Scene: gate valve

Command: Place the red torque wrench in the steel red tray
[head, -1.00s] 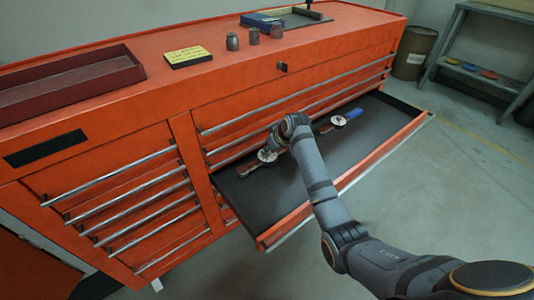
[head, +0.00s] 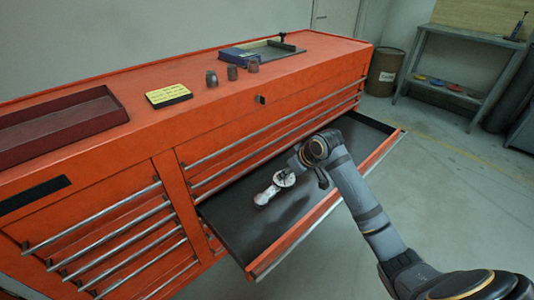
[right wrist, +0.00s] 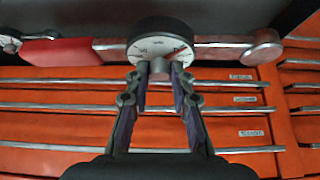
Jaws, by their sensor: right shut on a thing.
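The red torque wrench (head: 270,190) has a round white dial and a metal shaft. In the head view it appears held above the floor of the open drawer, over a faint shadow. My right gripper (right wrist: 160,76) is shut on it at the dial (right wrist: 160,46). The wrist view shows the red handle (right wrist: 58,51) to the left and the metal head (right wrist: 261,46) to the right. In the head view my right gripper (head: 290,171) and arm hide the handle. The dark red steel tray (head: 112,108) lies on the cabinet top at left. My left gripper is out of view.
The orange cabinet's drawer (head: 232,218) stands open. Part of another metal tool (right wrist: 10,42) shows in the wrist view. A yellow-topped block (head: 168,95), small dark cylinders (head: 232,72) and a blue item (head: 236,54) stand on the cabinet top.

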